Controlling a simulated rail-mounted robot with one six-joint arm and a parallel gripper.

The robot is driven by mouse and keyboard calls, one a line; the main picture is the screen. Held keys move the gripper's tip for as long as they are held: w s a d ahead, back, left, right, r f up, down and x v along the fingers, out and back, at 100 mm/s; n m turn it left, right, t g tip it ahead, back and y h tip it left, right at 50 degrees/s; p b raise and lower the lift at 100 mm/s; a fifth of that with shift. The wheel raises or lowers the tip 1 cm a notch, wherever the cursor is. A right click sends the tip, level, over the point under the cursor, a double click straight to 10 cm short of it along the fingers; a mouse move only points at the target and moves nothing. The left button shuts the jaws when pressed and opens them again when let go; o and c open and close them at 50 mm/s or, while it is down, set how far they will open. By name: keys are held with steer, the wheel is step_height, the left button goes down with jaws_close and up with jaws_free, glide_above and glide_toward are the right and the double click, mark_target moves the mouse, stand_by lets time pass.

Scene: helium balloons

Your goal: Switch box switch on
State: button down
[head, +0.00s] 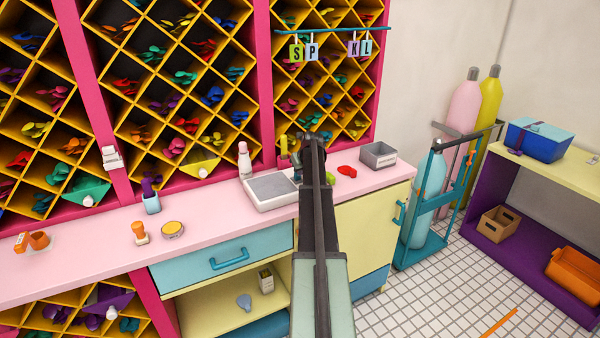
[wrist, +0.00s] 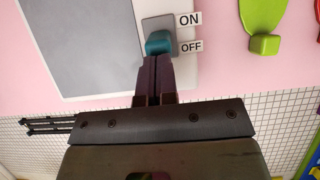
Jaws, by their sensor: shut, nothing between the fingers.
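The switch box (head: 272,190) is a white box with a grey panel, lying on the pink counter left of my arm in the head view. In the wrist view the box (wrist: 85,45) fills the upper left. Its teal switch (wrist: 160,43) sits on a grey plate, at the end beside the OFF label (wrist: 191,47). The ON label (wrist: 189,19) is farther up. My gripper (wrist: 157,62) is shut and empty, its fingertips right at the lower edge of the switch. I cannot tell whether they touch it. In the head view my arm hides the fingertips.
A red item (head: 347,171) and a grey tray (head: 378,155) are to the right on the counter (head: 100,258). A green piece (wrist: 264,43) lies right of the labels. Gas cylinders (head: 465,105) stand farther right.

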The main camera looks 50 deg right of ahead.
steer(key=shift+f, duration=0.1)
steer(key=shift+s+a+f, duration=0.1)
steer(key=shift+s+a, duration=0.1)
steer(key=shift+s, duration=0.15)
step_height(320, 180, up, 7)
steer(key=p, duration=0.7)
